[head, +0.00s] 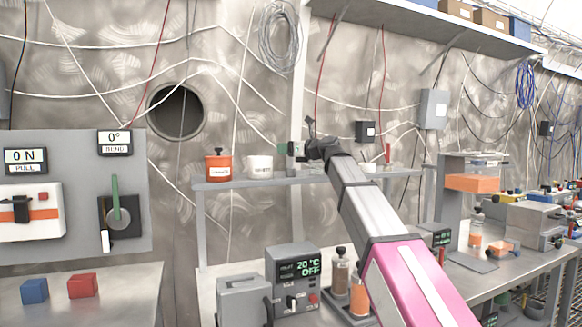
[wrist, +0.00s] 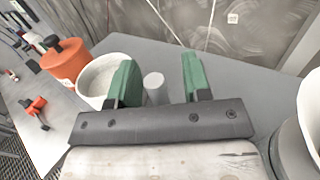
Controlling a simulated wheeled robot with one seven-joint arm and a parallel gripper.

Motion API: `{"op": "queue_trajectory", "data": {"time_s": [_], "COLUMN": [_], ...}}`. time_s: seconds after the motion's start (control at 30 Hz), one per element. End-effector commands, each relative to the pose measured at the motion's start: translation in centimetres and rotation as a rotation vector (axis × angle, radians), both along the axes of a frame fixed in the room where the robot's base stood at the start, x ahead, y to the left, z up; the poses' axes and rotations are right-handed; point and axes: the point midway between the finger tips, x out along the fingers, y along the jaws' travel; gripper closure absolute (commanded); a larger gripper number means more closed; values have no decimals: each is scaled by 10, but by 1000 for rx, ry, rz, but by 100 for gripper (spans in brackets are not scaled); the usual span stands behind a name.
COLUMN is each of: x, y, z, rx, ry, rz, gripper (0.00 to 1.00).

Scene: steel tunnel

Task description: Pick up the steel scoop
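My gripper (head: 284,149) is level with things on the raised grey shelf in the head view, just right of a white labelled tub. In the wrist view its two green fingers (wrist: 155,78) stand apart. A small pale grey, round-ended piece (wrist: 153,82) shows between and beyond them. It may be part of the steel scoop, but I cannot tell, and I see no clear scoop elsewhere. The white tub (head: 259,165) also shows in the wrist view (wrist: 98,78), close beside the left finger. I cannot tell if they touch.
An orange lidded canister (head: 218,167) stands left of the tub. A white vessel (wrist: 312,122) is at the wrist view's right edge. The grey shelf (head: 226,184) looks clear beyond the fingers. A controller reading 20 °C OFF (head: 296,272) sits on the bench below.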

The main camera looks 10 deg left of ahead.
Motion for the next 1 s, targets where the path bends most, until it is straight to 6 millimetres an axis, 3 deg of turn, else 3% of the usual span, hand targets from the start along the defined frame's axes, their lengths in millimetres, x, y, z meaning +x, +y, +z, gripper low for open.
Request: {"op": "queue_trajectory", "data": {"time_s": [0.03, 0.1, 0.13, 0.57, 0.87, 1.0], "x": [0, 0, 0, 0, 1, -24], "y": [0, 0, 0, 0, 1, 12], "z": [0, 0, 0, 4, 41, 55], "rx": [0, 0, 0, 0, 0, 0], "ry": [0, 0, 0, -1, -2, -2], "rz": [0, 0, 0, 1, 1, 4], "gripper": [71, 94, 100, 100, 100, 100]}}
